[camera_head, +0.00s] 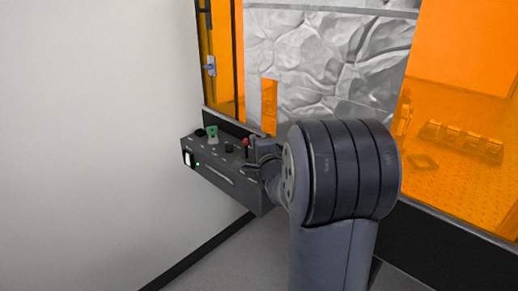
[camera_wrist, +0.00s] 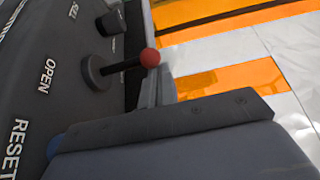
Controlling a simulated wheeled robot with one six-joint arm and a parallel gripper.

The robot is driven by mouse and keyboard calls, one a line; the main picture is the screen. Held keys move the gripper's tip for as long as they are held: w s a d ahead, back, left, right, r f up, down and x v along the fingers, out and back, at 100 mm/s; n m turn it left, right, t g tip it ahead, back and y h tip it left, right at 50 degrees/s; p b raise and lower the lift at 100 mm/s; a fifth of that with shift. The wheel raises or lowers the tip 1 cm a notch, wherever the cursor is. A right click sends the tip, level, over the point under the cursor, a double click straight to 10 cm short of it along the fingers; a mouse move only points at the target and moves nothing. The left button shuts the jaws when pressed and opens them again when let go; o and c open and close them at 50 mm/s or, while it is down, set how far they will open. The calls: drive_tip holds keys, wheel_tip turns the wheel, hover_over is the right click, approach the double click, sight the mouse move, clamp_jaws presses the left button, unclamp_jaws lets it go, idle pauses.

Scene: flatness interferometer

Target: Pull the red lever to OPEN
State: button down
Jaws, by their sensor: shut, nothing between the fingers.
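The red lever (camera_wrist: 150,58) shows in the wrist view as a black rod with a red ball at its end, standing out from a round black base beside the word OPEN on a dark control panel (camera_wrist: 30,85). In the head view its red ball (camera_head: 246,142) is at the right part of the panel box (camera_head: 225,178), partly behind my gripper (camera_head: 254,158). My gripper (camera_wrist: 160,92) is shut and empty, with its tips close to the red ball. Whether they touch it I cannot tell.
The word RESET is lower on the panel. A green switch (camera_head: 212,133) and other knobs sit left on the box. Orange windows (camera_head: 465,110) rise behind; a white wall (camera_head: 90,130) stands left.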

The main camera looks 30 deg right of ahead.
drive_tip(key=shift+s+a, duration=0.25)
drive_tip(key=shift+a, duration=0.45)
drive_tip(key=s, duration=0.3)
drive_tip(key=s+a, duration=0.1)
drive_tip(key=s, duration=0.6)
drive_tip(key=shift+s+a, duration=0.25)
drive_tip(key=shift+s, duration=0.15)
drive_tip(key=shift+w, duration=0.1)
drive_tip(key=w, duration=0.5)
drive_tip(key=shift+w+d, duration=0.35)
drive_tip(key=shift+d, duration=0.05)
drive_tip(key=w+d+p, duration=0.1)
drive_tip(key=w+d+f+m+g+p, duration=0.1)
drive_tip(key=w+d, duration=0.1)
drive_tip(key=w+d+m+p, duration=0.1)
drive_tip(key=w+d, duration=0.1)
drive_tip(key=shift+w+d+f+y, duration=0.1)
drive_tip(key=shift+d+f+y, duration=0.05)
drive_tip(key=shift+d+y, duration=0.15)
drive_tip(key=s, duration=0.4)
drive_tip(key=s+a, duration=0.1)
drive_tip(key=s, duration=0.1)
drive_tip(key=shift+s+r+p, duration=0.25)
drive_tip(key=shift+p, duration=0.1)
